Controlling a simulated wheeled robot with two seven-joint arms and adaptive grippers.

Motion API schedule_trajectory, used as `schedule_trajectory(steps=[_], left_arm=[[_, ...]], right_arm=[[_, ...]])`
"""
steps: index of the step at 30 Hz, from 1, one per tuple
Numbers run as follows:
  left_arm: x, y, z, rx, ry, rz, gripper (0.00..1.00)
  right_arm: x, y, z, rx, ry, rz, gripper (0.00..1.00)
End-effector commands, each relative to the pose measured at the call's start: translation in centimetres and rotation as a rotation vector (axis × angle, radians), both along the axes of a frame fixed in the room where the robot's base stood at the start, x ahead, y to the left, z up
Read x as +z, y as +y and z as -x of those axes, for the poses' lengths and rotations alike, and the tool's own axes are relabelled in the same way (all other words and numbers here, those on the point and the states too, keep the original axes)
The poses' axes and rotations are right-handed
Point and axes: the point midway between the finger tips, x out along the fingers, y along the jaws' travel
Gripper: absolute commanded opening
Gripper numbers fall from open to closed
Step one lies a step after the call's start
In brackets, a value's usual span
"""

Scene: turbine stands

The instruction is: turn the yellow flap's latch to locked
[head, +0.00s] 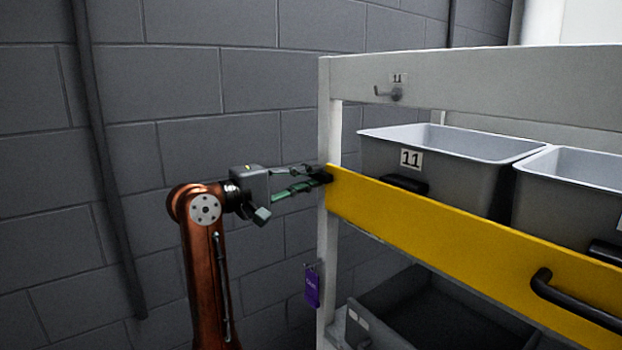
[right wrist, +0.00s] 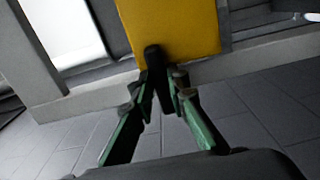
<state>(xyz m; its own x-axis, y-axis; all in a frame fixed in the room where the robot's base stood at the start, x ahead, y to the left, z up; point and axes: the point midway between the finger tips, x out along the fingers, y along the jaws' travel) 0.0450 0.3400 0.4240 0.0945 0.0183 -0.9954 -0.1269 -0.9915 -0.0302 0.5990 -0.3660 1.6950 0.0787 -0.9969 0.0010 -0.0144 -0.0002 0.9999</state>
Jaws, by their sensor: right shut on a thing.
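The yellow flap (head: 440,236) runs across the front of the white rack, and its end also shows in the right wrist view (right wrist: 180,28). The black latch (right wrist: 153,60) sits at the flap's left end. Its upper part overlaps the yellow face, and its lower part is between my fingers. My right gripper (head: 316,175), with green fingers, reaches the flap's left end from the left. In the right wrist view the gripper (right wrist: 160,92) is shut on the latch. The fingertips partly hide it, and I cannot tell whether it is locked. My left gripper is out of view.
A grey bin (head: 450,178) labelled 11 and a second bin (head: 570,205) stand behind the flap. A black handle (head: 575,302) juts from the flap's right part. A purple tag (head: 312,288) hangs on the rack's post (head: 328,130). A grey block wall (head: 190,130) stands behind my arm.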

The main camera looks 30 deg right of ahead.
Motion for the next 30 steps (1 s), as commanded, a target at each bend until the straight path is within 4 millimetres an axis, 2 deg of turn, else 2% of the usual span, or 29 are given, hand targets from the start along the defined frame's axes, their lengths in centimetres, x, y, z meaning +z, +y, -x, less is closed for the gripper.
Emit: schedule_trajectory(steps=[9, 10, 17, 26, 30], left_arm=[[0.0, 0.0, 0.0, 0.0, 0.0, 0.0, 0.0], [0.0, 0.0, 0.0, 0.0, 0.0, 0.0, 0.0], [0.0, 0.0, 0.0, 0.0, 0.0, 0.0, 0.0], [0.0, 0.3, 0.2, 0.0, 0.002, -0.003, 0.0], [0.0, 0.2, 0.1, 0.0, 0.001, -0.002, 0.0]], right_arm=[[0.0, 0.0, 0.0, 0.0, -0.003, -0.001, 0.0], [0.0, 0.0, 0.0, 0.0, -0.003, -0.001, 0.16], [0.0, 0.0, 0.0, 0.0, -0.002, -0.001, 0.32], [0.0, 0.2, 0.0, 0.0, -0.001, -0.001, 0.32], [0.0, 1.5, 0.1, 0.001, 0.001, -0.001, 0.32]])
